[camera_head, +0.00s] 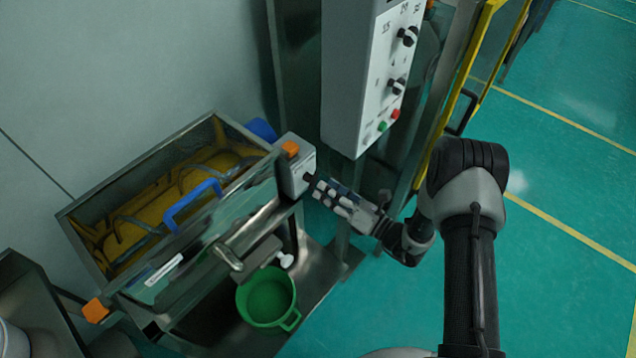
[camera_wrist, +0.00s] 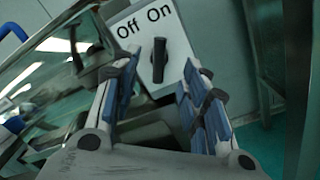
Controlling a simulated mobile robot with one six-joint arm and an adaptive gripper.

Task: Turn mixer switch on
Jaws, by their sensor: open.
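The mixer switch is a black rotary knob (camera_wrist: 159,66) on a light grey box marked "Off" and "On". In the wrist view the knob stands about upright, its top pointing between the two words or slightly towards "On"; I cannot tell its exact setting. My gripper (camera_wrist: 158,82) is open, with one finger on each side of the knob and gaps showing between them. In the head view my gripper (camera_head: 313,185) is at the right face of the switch box (camera_head: 292,172), on the mixer's end. The knob is mostly hidden there by the fingers.
The mixer trough (camera_head: 165,195) with yellow insides and a blue handle (camera_head: 192,204) lies left of the box. A control panel (camera_head: 362,85) with knobs and red and green buttons stands above right. A green bucket (camera_head: 266,298) sits below. Open floor lies right.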

